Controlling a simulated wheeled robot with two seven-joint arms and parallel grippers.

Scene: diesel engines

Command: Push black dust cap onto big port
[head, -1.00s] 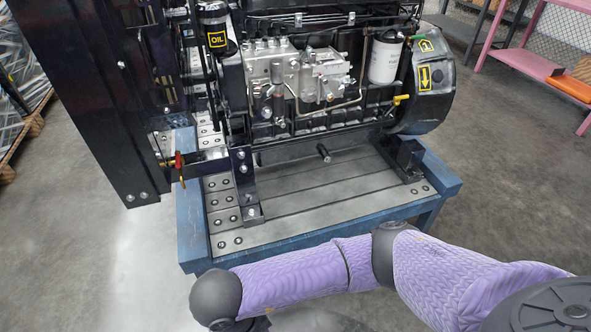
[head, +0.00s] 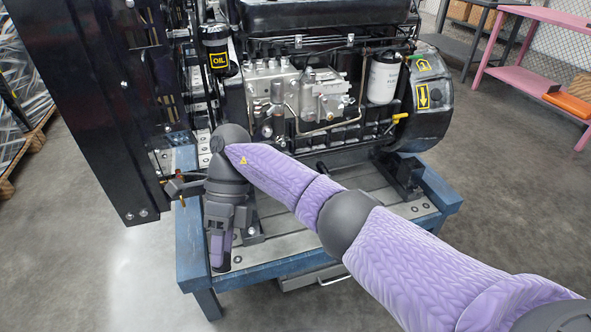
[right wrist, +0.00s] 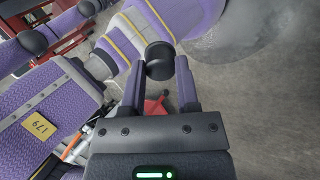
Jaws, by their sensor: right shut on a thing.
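My right gripper (head: 221,262) hangs pointing down in front of the engine stand's near left corner in the head view. In the right wrist view, my right gripper (right wrist: 160,66) is shut on the black dust cap (right wrist: 159,60), a small dark round piece between the fingertips. The cap cannot be made out in the head view. The diesel engine (head: 310,100) stands beyond the gripper, with its grey injection pump facing me. I cannot pick out the big port in either view; my arm covers part of the engine's lower left side. My left gripper is not in view.
The blue-framed stand (head: 300,262) carries the engine. A tall black radiator panel (head: 90,110) stands at its left. A white filter (head: 383,78) and yellow lever (head: 398,117) project from the engine. A pink bench (head: 520,75) is at the far right. Floor around is open.

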